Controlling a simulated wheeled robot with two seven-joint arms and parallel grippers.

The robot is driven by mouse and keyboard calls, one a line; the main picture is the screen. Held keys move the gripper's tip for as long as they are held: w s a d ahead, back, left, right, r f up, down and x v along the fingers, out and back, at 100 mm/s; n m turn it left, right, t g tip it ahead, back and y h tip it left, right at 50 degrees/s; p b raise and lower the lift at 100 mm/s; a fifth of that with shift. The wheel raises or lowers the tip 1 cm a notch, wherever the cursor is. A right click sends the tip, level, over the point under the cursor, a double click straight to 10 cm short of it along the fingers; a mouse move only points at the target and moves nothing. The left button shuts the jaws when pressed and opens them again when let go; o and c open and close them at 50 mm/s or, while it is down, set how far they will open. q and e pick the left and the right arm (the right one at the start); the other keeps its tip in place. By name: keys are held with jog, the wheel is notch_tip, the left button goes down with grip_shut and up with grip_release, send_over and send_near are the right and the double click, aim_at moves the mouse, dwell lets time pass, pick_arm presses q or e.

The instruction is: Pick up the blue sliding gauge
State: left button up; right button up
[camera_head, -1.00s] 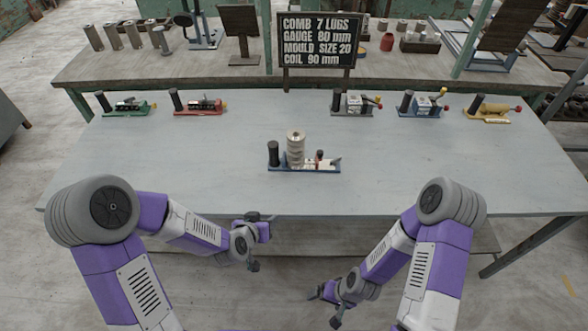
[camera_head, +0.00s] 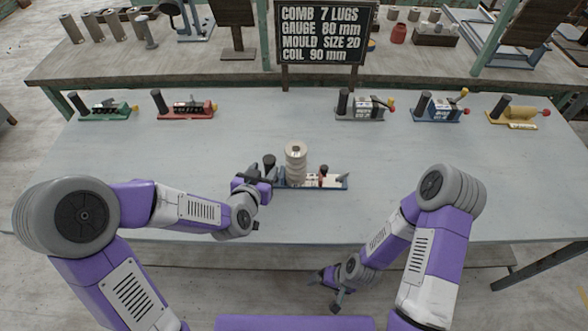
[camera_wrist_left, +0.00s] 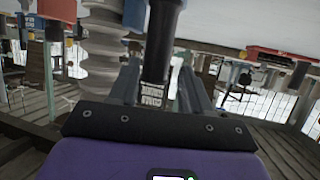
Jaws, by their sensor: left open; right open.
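A tool on a dark blue base (camera_head: 335,183) stands at the table's middle, with a black upright handle (camera_head: 269,161) at its left end and a pale ribbed clay piece (camera_head: 296,163) beside the handle. A second blue tool (camera_head: 432,116), with a black handle and a red knob, stands in the back row at the right. My left gripper (camera_head: 258,176) is open at the middle tool's handle. In the left wrist view the black handle (camera_wrist_left: 160,45) stands between the spread fingers; contact cannot be told. My right gripper (camera_head: 326,289) is open and empty before the table's front edge.
Green (camera_head: 108,112), red (camera_head: 185,109), grey (camera_head: 365,111) and yellow (camera_head: 516,117) tools share the back row. A dark sign (camera_head: 323,33) stands behind them. The pale table (camera_head: 420,165) is clear to the right of the middle tool.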

aim_at(272, 159)
pick_arm(q)
jog(key=x, duration=0.3)
jog(key=b+x, duration=0.1)
jog(key=x, duration=0.2)
jog(key=shift+w+d+r, duration=0.1)
jog(key=shift+w+d, duration=0.1)
jog(key=shift+d, duration=0.1)
jog(key=shift+c, duration=0.5)
grip_shut()
jog(key=shift+r, duration=0.25)
